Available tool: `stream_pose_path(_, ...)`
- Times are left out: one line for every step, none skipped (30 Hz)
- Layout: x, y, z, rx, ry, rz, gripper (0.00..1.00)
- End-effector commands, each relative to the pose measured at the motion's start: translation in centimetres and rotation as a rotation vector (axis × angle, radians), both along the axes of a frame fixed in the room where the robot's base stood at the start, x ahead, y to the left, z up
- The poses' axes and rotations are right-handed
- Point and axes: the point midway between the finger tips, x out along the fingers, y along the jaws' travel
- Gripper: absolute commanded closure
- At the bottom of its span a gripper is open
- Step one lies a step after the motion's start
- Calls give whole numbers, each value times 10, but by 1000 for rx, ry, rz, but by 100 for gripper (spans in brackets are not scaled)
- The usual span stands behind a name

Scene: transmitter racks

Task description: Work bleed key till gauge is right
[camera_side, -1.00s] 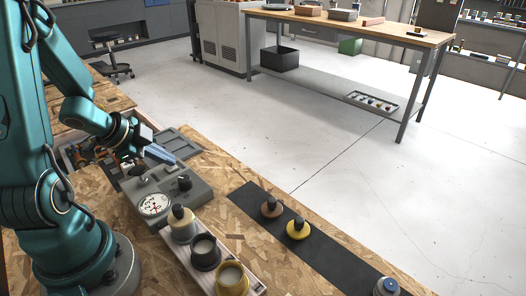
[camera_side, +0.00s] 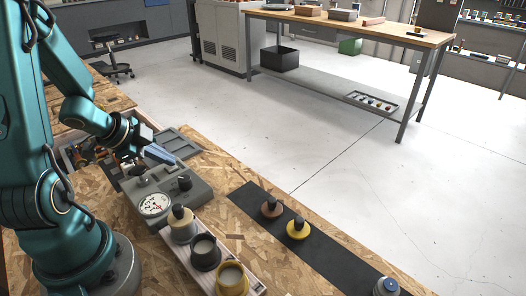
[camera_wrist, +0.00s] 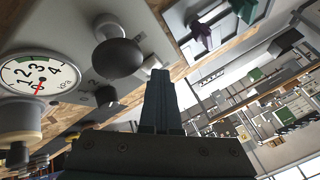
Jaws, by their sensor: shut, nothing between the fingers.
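A grey panel box (camera_side: 202,194) on the wooden bench carries a white round gauge (camera_side: 155,205) with a red needle. The gauge also shows in the wrist view (camera_wrist: 38,74), marked in kPa; the red needle shows low on its face. A dark rounded knob (camera_wrist: 118,58) and a smaller black knob (camera_wrist: 105,97) stand on the box; I cannot tell which is the bleed key. In the side view, a black knob (camera_side: 184,183) stands on top. My gripper (camera_wrist: 160,74) is shut and empty, its fingertips beside the dark rounded knob; contact cannot be told.
A wooden rack with several cups (camera_side: 204,250) stands in front of the box. A black mat (camera_side: 262,220) to the right holds brown and yellow knobbed pieces and a grey-blue one. A grey tray (camera_side: 180,142) lies behind the box.

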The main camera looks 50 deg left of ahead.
Motion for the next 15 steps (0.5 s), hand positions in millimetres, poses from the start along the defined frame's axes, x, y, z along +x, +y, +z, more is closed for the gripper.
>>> stream_pose_path(0,0,0,-1,1,0,100)
stream_pose_path(0,0,1,1,0,-1,100)
stream_pose_path(0,0,2,2,0,-3,100)
stream_pose_path(0,0,3,1,-1,-3,100)
stream_pose_path(0,0,5,3,-1,-3,100)
stream_pose_path(0,0,7,3,-2,-4,100)
stream_pose_path(0,0,9,3,-2,-5,100)
stream_pose_path(1,0,10,3,-2,-4,100)
stream_pose_path(1,0,12,3,-2,-4,100)
stream_pose_path(1,0,14,3,-2,-4,100)
stream_pose_path(1,0,15,3,-2,-4,100)
stream_pose_path(0,0,16,2,-1,-2,100)
stream_pose_path(0,0,16,2,-1,-2,100)
stream_pose_path(0,0,17,2,-1,-1,100)
stream_pose_path(0,0,17,1,-1,0,100)
